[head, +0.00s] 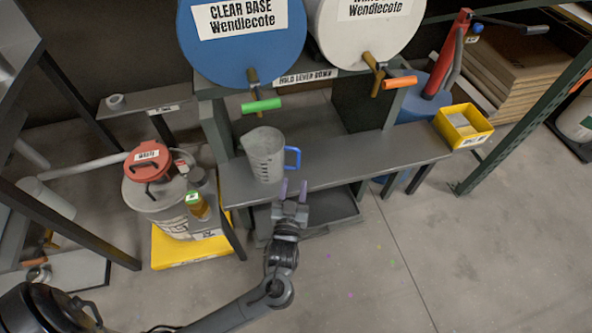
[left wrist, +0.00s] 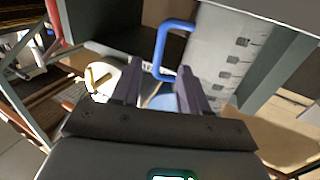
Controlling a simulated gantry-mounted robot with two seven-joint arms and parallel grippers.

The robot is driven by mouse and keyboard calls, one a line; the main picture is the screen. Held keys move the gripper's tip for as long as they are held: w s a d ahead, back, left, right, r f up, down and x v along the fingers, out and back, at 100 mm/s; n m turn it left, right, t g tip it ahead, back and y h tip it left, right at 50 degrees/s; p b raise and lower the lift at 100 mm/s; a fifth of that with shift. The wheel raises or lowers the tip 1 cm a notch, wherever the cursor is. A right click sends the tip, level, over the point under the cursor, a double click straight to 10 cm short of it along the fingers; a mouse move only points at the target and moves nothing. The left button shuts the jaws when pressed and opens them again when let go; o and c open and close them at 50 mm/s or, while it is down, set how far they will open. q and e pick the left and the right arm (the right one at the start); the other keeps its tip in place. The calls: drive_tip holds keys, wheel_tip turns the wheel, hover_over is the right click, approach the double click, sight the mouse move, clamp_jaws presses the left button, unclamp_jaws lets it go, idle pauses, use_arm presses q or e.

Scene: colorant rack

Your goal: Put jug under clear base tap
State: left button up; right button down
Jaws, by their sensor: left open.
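The jug (head: 265,156) is a translucent grey measuring jug with a blue handle (head: 292,159). It stands upright on the grey shelf, below the green lever (head: 261,106) of the blue drum (head: 240,40) labelled CLEAR BASE. The tap (head: 253,78) of that drum is above the jug in the head view. My left gripper (head: 292,188) is open and empty, in front of the shelf near the handle. In the left wrist view, the jug (left wrist: 225,60) and its blue handle (left wrist: 168,50) lie ahead of the open fingers (left wrist: 155,90), apart from them. My right gripper is not in view.
The white drum (head: 365,30) with an orange lever (head: 400,82) is to the right. A yellow box (head: 463,125) sits at the right end of the shelf (head: 370,160). A white bucket with a red lid (head: 147,160) stands at left.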

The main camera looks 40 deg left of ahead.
use_arm(q)
drive_tip(key=s+d+f+m+g+h, duration=0.4)
drive_tip(key=s+d+f+g+h, duration=0.15)
drive_tip(key=s+h, duration=0.4)
drive_tip(key=s+r+m+g, duration=0.1)
drive_tip(key=s+m+g, duration=0.2)
drive_tip(key=s, duration=0.9)
drive_tip(key=g, duration=0.3)
drive_tip(key=shift+s+a+r+m+g, duration=0.35)
drive_tip(key=shift+s+r+m, duration=0.05)
drive_tip(key=shift+y+p, duration=0.25)
drive_tip(key=shift+p, duration=0.05)
wheel_tip(320, 180, up, 58)
drive_tip(key=p, duration=5.8)
